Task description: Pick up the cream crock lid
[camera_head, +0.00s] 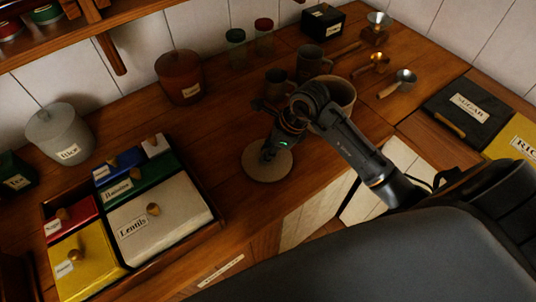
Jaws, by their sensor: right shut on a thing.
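The cream crock lid (268,170) is a flat, pale round disc near the front edge of the wooden counter. My right gripper (269,153) points down from above and is shut on the lid at its middle, hiding the knob. I cannot tell whether the lid rests on the counter or is slightly above it. A cream open crock (345,94) stands behind my right arm, partly hidden by it. My left gripper is not in view.
A box of lidded compartments has a Lentils lid (160,222) at left. A brown jar (180,78), grey Rice jar (60,133), dark mugs (310,62) and metal scoops (397,83) stand farther back. Counter left of the crock lid is clear.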

